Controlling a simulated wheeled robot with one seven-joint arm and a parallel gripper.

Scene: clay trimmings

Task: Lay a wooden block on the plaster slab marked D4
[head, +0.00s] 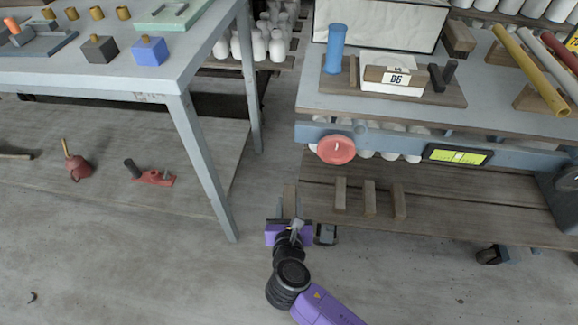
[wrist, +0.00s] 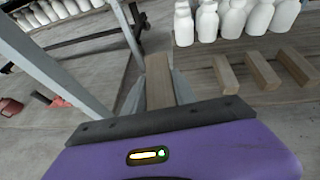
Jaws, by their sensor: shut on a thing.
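My gripper (wrist: 158,92) is shut on a wooden block (wrist: 159,72), which sticks out forward from between the fingers. In the head view my gripper (head: 290,216) is low in front of the bench on the right, and the held block (head: 290,194) shows as a short strip beyond it. More wooden blocks (head: 369,198) lie side by side on the low slatted shelf to the right of the gripper. On the bench top is a white plaster slab (head: 392,88) whose label reads D6. No slab marked D4 can be made out.
The slab sits on a wooden board (head: 450,98) beside a blue cylinder (head: 336,48). A red knob (head: 336,149) juts from the bench front (head: 400,140). A table leg (head: 205,165) stands left of my arm. White bottles (wrist: 230,20) stand beyond the blocks.

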